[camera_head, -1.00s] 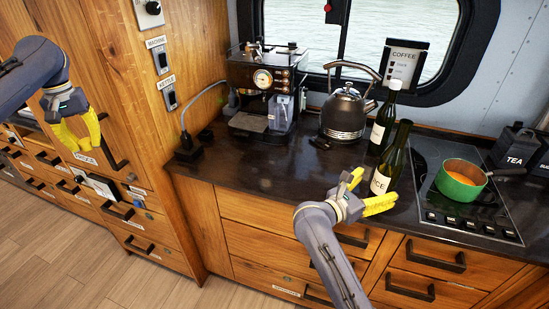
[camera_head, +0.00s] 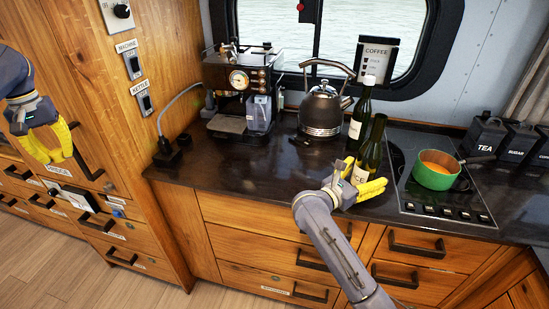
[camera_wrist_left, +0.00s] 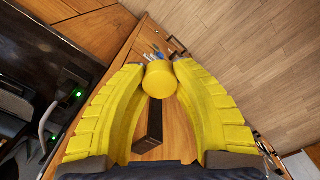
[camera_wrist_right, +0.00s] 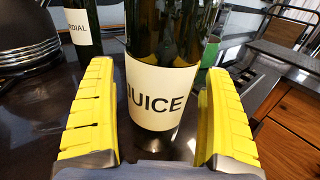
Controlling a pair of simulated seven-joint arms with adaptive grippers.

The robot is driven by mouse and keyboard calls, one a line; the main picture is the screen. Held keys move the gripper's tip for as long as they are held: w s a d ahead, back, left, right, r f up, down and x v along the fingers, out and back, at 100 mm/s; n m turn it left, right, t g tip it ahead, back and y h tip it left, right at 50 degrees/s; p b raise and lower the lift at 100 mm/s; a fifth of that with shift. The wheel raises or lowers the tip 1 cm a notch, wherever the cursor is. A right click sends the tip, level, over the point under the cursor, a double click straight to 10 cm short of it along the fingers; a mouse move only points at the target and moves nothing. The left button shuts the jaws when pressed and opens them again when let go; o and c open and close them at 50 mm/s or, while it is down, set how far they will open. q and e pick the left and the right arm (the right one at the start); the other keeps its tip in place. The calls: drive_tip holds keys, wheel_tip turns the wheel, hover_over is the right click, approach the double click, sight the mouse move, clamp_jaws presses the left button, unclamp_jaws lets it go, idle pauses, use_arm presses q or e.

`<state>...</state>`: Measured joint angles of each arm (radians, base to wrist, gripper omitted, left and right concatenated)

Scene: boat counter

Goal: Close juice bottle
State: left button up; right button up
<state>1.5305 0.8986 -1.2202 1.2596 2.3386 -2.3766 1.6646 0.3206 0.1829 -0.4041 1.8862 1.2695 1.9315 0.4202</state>
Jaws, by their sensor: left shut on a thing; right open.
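The juice bottle (camera_head: 369,158) is dark green and stands upright at the counter's front edge, left of the hob. No cap shows on its neck in the head view. Its white JUICE label (camera_wrist_right: 160,92) fills the middle of the right wrist view, and its top is out of that view. My right gripper (camera_head: 362,178) is open, with its yellow fingers on either side of the bottle; contact cannot be told. My left gripper (camera_head: 50,150) is far left, in front of the wooden cabinet, shut on a round yellow cap (camera_wrist_left: 160,78).
A capped cordial bottle (camera_head: 359,113) stands just behind the juice bottle. A kettle (camera_head: 321,110) and coffee machine (camera_head: 238,95) are further left. A green pot (camera_head: 434,177) sits on the hob (camera_head: 468,207) at right. The counter front between coffee machine and bottles is clear.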

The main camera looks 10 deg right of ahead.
sight(382, 116)
drive_tip(key=shift+c, duration=0.3)
drive_tip(key=c, duration=1.6)
drive_tip(key=shift+r, duration=0.15)
wheel_tip(382, 116, up, 20)
drive_tip(key=shift+f, duration=0.1)
